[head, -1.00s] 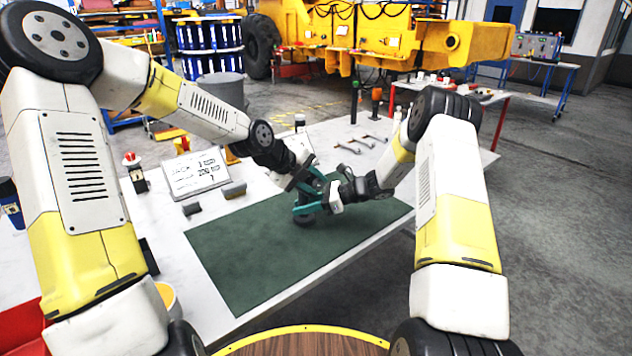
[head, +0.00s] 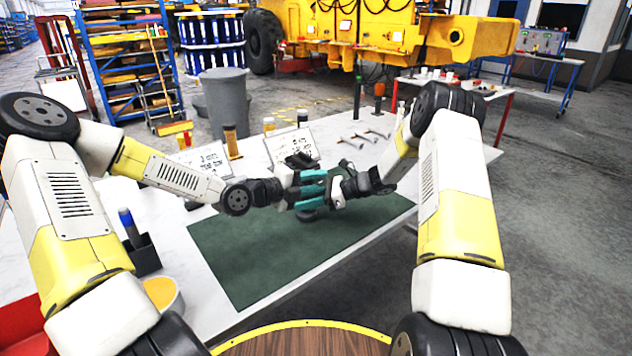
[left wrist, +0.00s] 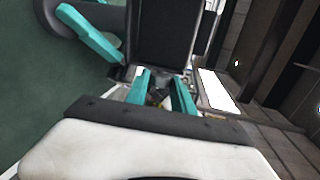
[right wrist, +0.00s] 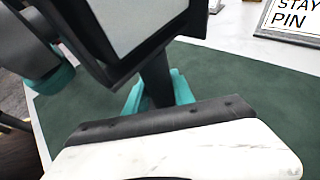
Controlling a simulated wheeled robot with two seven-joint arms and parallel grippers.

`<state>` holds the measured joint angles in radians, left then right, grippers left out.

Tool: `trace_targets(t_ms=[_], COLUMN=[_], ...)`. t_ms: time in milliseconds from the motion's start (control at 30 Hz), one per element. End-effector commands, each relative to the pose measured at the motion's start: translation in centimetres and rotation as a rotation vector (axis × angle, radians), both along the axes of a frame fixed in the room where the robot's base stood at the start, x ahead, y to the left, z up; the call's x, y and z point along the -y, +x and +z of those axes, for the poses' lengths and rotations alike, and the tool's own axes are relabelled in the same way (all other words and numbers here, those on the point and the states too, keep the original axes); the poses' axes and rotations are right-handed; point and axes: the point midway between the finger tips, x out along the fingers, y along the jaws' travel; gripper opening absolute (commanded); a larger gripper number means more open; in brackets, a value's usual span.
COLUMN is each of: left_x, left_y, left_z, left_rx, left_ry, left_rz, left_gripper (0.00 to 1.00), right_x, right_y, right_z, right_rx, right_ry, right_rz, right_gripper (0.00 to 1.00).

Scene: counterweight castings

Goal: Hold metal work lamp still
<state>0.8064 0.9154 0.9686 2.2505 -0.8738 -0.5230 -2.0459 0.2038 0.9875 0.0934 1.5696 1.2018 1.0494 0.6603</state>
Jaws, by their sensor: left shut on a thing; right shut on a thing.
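The dark metal work lamp (head: 299,161) stands on the green mat (head: 245,255), partly hidden by my grippers. Its round dark base (head: 307,215) shows below them in the head view. My left gripper (head: 313,182), with teal fingers, is shut on the lamp's head. In the left wrist view the dark head (left wrist: 165,40) rises beyond its fingers (left wrist: 162,95). My right gripper (head: 320,198) is shut on the lamp's post. In the right wrist view the dark post (right wrist: 156,75) is between the teal fingers (right wrist: 158,92), below the pale-panelled head (right wrist: 130,20).
Two white signs, one (head: 292,146) behind the lamp and one (head: 205,160) to its left, stand on the white table. Several tools (head: 365,137) lie at the back right. A dark box (head: 143,255) and an orange-filled bowl (head: 163,293) are at the left. The mat's front is clear.

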Motion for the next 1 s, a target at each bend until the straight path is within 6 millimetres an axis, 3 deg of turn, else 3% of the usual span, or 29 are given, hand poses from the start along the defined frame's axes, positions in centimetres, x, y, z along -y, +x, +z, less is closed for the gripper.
trace_targets(t_ms=[367, 400, 500, 833, 1000], left_x=[-0.1, -0.1, -0.1, -0.1, -1.7], left_y=[0.1, 0.1, 0.1, 0.0, -1.0], left_z=[0.2, 0.2, 0.2, 0.1, 0.5], left_rx=[0.007, 0.007, 0.007, 0.005, 0.006], left_ry=[-0.005, -0.005, -0.005, -0.004, -0.003], left_rz=[0.003, 0.003, 0.003, 0.001, 0.005], left_gripper=[0.0, 0.31, 0.5, 0.5, 0.5], right_x=[0.0, 0.0, 0.0, 0.0, 0.0], right_y=[0.0, 0.0, 0.0, 0.0, 0.0], right_z=[-0.2, -0.2, -0.2, -0.2, -0.2], right_rx=[-0.003, -0.003, -0.003, -0.003, -0.003], right_ry=[-0.002, -0.002, -0.002, -0.002, -0.002], right_rz=[-0.001, -0.001, -0.001, -0.001, -0.001], right_gripper=[0.0, 0.0, 0.0, 0.0, 0.0])
